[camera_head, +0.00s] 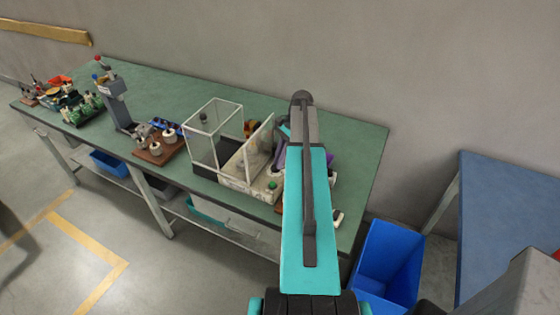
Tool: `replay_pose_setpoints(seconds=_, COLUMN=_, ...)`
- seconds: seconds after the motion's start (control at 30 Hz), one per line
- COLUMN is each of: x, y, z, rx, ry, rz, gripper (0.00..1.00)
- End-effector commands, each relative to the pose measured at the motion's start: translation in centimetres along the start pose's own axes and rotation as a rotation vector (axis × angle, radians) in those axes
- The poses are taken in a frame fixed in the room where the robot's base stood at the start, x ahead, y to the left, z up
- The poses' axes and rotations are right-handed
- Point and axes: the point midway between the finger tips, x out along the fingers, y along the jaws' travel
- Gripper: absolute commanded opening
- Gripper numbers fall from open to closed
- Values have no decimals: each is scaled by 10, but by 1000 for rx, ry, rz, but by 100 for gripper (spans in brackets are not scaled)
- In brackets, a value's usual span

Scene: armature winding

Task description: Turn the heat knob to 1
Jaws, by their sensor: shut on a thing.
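The heat knob cannot be made out in this view. The machine with a clear box-shaped guard (213,138) stands on the green bench, with a pale base (243,182) and small buttons at its front right. My arm reaches up across the right part of the bench and covers what lies behind it. My gripper is hidden behind my arm, so its fingers and anything between them do not show. Part of a purple thing (330,162) and small pale parts show just right of my arm.
The green bench (350,142) has bare surface at its back right. A grey column press (116,102) and a brown board (157,154) with white spools stand left of the guard. A blue bin (390,258) stands on the floor at right, near a blue table (510,215).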

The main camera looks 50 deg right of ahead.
Motion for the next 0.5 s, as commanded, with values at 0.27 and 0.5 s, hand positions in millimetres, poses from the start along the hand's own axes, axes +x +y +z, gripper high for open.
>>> replay_pose_setpoints(seconds=0.27, x=0, y=-2, z=0, rx=-96, ry=2, rz=41, gripper=0)
replay_pose_setpoints(seconds=0.5, x=0, y=-2, z=0, rx=-111, ry=2, rz=47, gripper=0)
